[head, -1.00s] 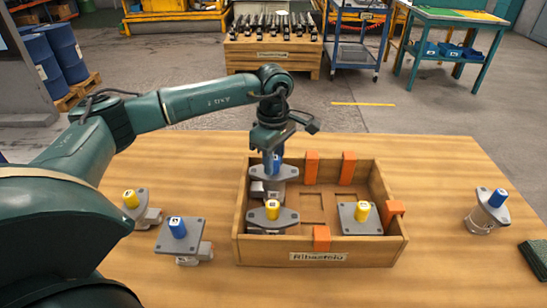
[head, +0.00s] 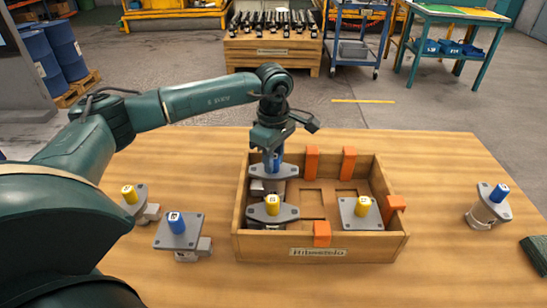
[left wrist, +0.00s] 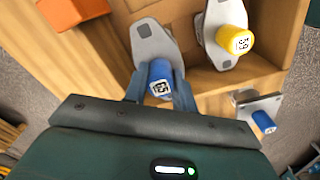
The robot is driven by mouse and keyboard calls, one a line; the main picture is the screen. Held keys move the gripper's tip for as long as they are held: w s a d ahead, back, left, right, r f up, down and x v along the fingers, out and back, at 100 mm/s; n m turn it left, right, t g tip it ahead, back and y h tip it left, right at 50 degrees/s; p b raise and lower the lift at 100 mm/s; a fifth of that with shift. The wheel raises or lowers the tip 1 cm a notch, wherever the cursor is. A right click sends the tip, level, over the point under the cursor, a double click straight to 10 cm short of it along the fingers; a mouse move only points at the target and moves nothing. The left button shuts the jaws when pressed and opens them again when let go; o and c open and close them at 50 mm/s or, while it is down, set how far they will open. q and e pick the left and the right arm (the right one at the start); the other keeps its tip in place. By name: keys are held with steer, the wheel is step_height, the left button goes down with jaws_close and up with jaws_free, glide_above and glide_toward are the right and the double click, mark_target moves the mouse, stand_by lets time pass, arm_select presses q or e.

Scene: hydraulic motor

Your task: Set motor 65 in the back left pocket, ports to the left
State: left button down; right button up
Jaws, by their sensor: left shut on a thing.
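My left gripper (head: 272,157) is shut on the blue cap of a motor with a grey oval flange (head: 286,172). The motor is upright in the back left corner of the wooden crate (head: 284,254). A grey port block (head: 257,187) shows below its flange, toward the left. In the left wrist view, the blue cap (left wrist: 160,76) sits between the fingers; its label looks like 65. Whether the motor is fully seated is hidden. My right gripper is not in view.
A yellow-capped motor (head: 272,211) stands in the front left pocket, close by. Another (head: 361,211) stands at the front right. Orange blocks (head: 312,160) sit on the crate walls. Other motors stand on the table left (head: 177,232) and right (head: 490,208). Two middle pockets (head: 312,203) look empty.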

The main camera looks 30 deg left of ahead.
arm_select(q)
steer(key=shift+w+f+b, duration=0.1)
steer(key=shift+f+b, duration=0.25)
steer(key=shift+f, duration=0.05)
steer(key=c, duration=1.1)
jaws_free()
